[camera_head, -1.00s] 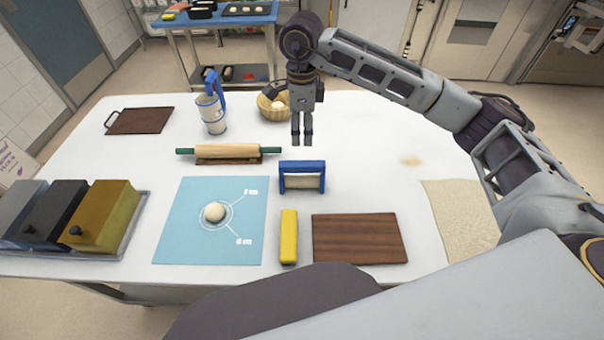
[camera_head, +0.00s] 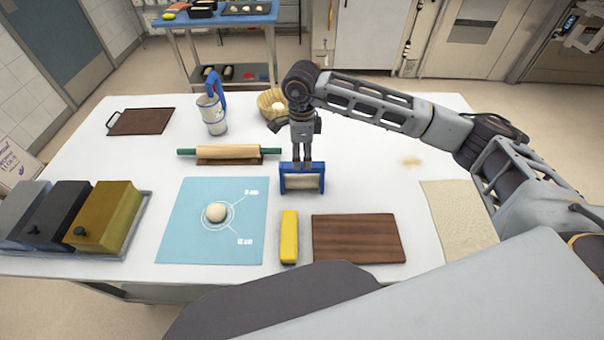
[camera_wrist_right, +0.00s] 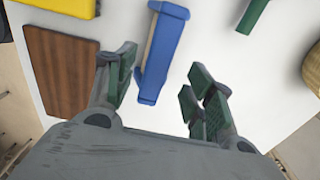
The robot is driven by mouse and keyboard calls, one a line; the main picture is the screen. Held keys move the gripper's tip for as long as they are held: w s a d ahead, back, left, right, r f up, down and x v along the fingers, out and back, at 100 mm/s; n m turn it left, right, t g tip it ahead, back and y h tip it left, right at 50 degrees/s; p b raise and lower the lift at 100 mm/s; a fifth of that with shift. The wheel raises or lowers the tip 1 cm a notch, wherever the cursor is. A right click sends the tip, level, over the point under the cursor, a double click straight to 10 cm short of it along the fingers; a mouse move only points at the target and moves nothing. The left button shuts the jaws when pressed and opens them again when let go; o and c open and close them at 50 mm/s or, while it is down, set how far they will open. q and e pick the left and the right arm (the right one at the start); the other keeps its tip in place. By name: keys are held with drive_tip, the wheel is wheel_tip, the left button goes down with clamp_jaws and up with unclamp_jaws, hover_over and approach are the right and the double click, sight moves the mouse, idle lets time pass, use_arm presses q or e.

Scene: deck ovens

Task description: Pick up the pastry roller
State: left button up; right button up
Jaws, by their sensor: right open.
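The pastry roller (camera_head: 302,183), a blue frame around a pale roller, lies on the white table near its middle. It also shows in the right wrist view (camera_wrist_right: 158,58), where its blue handle bar reaches between my fingers. My right gripper (camera_head: 302,166) is just above the roller's far blue bar and points down. In the right wrist view my right gripper (camera_wrist_right: 163,85) is open, with one finger on each side of the blue handle and white table visible beside it. I cannot tell whether a finger touches it. My left gripper is not in view.
A rolling pin (camera_head: 228,151) with green handles lies to the left. A blue mat (camera_head: 185,235) with dough, a yellow block (camera_head: 289,237) and a brown board (camera_head: 358,238) lie in front. A jug (camera_head: 212,115) and a basket (camera_head: 268,99) stand behind. The table's right side is mostly free.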

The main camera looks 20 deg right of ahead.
sight(302, 164)
drive_tip(key=shift+f, duration=0.15)
drive_tip(key=shift+s+f+p, duration=0.1)
drive_tip(key=shift+f+p, duration=0.45)
drive_tip(key=shift+f, duration=0.35)
drive_tip(key=shift+f+p, duration=0.4)
drive_tip(key=shift+f, duration=1.15)
drive_tip(key=shift+c, duration=0.2)
clamp_jaws()
